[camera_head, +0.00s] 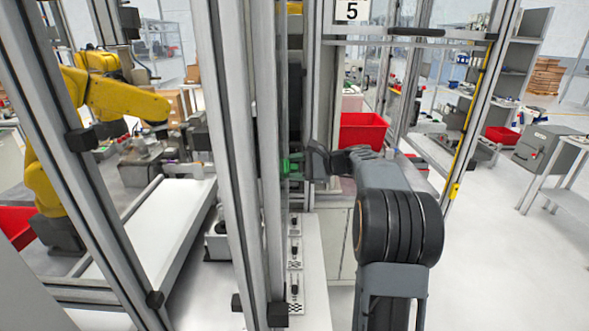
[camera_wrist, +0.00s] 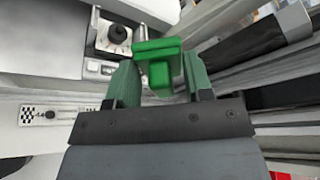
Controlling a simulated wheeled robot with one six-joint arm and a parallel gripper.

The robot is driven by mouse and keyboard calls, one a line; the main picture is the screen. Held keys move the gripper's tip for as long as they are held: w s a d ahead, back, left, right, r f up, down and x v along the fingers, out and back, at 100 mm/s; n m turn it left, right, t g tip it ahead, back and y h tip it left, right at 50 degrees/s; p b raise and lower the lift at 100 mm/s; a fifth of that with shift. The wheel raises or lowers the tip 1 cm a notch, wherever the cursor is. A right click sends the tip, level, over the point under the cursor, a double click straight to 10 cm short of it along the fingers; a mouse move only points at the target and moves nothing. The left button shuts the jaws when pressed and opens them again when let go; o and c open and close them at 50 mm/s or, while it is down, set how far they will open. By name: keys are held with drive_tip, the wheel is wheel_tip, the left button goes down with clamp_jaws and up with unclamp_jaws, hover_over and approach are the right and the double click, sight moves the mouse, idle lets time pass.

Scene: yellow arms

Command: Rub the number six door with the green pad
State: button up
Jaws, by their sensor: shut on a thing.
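My gripper (camera_head: 300,163) is shut on the green pad (camera_head: 288,165), beside an upright aluminium door frame (camera_head: 262,130) in the head view. In the wrist view the green pad (camera_wrist: 158,50) sits between the two greenish fingers of my gripper (camera_wrist: 160,82), with its flat head pointing away from the jaws. I cannot tell whether the pad touches a door pane. No number six shows in either view; the only readable sign is a number five (camera_head: 352,10) at the top.
Upright posts stand close on the left of my arm. A yellow robot arm (camera_head: 115,97) and a white conveyor (camera_head: 150,235) are behind them. Below the pad is a white surface with black knobs (camera_head: 295,250). A red bin (camera_head: 362,131) stands behind my arm. Open floor (camera_head: 500,260) lies right.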

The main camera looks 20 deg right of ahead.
drive_tip(key=shift+s+r+p, duration=0.1)
drive_tip(key=shift+r+p, duration=1.05)
drive_tip(key=shift+w+d+r+p, duration=0.1)
drive_tip(key=shift+w+d+p, duration=0.1)
drive_tip(key=shift+w+p, duration=0.55)
drive_tip(key=w+d+p, duration=0.3)
drive_tip(key=w+p, duration=0.4)
drive_tip(key=w, duration=0.1)
drive_tip(key=shift+w+d, duration=0.3)
drive_tip(key=shift+w, duration=0.05)
idle(0.6)
